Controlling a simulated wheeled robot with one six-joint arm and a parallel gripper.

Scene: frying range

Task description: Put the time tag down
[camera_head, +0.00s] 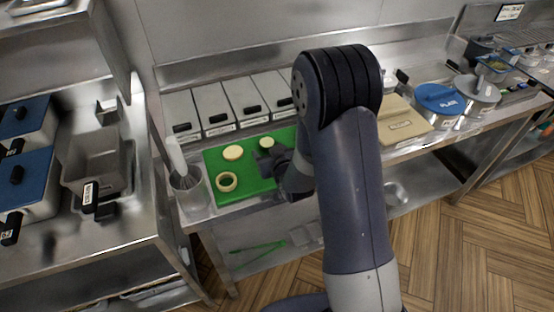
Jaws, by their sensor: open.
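My gripper (266,158) is low over the green board (240,194) and is open. Its fingers are dark and small here, so I cannot tell whether they touch anything. A small pale round piece (267,143) is just beyond the fingers on the board. A pale flat disc (233,152) lies to their left. A pale ring-shaped piece (227,182) lies nearer the board's left front. I cannot tell which thing, if any, is the time tag. My arm hides the right part of the board.
Several lidded steel containers (212,106) line the back of the counter. A steel pot with utensils (190,190) stands left of the board. A tan board (403,123) and a blue-lidded pot labelled PLATE (440,98) are to the right. Fryer pans (95,160) are at left.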

